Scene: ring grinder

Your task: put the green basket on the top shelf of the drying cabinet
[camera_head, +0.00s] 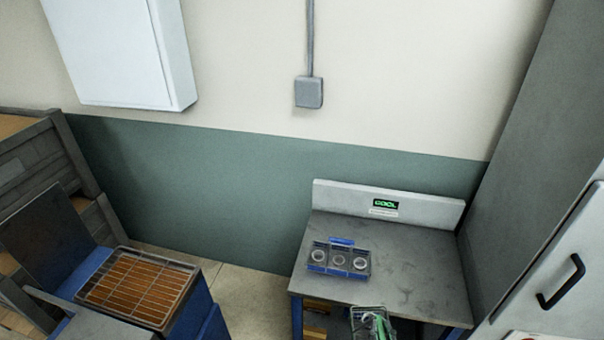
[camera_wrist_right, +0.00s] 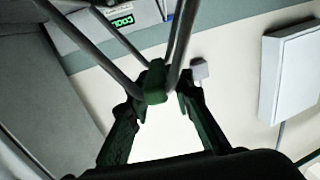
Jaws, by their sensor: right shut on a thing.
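The green basket (camera_head: 358,328) is at the bottom edge of the head view, in front of the grey bench, and partly cut off. In the right wrist view its green grip (camera_wrist_right: 155,78) and grey bars show close up. My right gripper (camera_wrist_right: 163,92) is shut on that green grip. My left gripper is not in view. A tall grey cabinet with a pale door (camera_head: 560,275) and a dark handle stands at the right. No shelf shows, so I cannot tell whether it is the drying cabinet.
An orange-brown grated tray (camera_head: 135,288) is at the lower left. The bench's right half looks clear.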

